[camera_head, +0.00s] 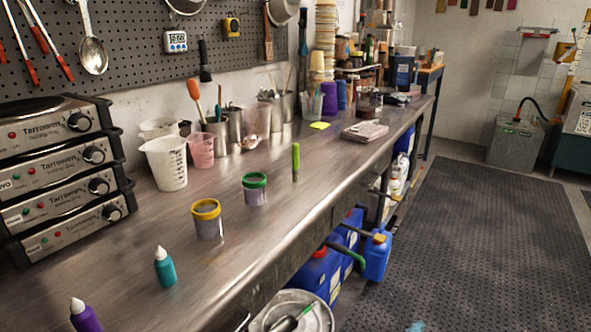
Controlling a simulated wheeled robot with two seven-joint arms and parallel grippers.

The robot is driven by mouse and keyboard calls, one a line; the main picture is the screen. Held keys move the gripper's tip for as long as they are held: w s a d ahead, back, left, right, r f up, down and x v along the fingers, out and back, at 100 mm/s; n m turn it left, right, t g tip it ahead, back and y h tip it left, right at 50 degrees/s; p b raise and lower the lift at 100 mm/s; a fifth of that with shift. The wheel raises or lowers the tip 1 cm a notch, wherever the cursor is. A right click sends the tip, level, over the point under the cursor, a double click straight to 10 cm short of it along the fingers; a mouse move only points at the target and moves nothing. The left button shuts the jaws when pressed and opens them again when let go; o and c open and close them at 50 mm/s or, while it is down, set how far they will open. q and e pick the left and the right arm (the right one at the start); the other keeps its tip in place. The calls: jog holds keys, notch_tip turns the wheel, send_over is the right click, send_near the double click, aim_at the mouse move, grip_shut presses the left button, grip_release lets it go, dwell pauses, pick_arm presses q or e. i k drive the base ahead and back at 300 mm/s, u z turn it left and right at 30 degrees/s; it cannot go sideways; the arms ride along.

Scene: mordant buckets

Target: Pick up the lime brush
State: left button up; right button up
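A slim lime-green upright object (295,162), which looks like the lime brush, stands on the steel worktop (335,165) near its front edge. Its bristles cannot be made out at this size. A jar with a green rim (255,189) stands to its left and nearer, apart from it. Neither of my grippers shows in the head view.
A yellow-rimmed jar (207,218), a teal bottle (165,267) and a purple bottle (85,316) stand nearer. White (166,163) and pink (201,150) jugs stand behind. Stacked heating units (65,165) fill the left. Blue containers (318,272) sit below the worktop; the floor mat (460,240) is largely clear.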

aim_at(294, 147)
jog(key=k, duration=0.4)
jog(key=z, duration=1.55)
jog(key=i, duration=2.35)
jog(key=u, duration=2.15)
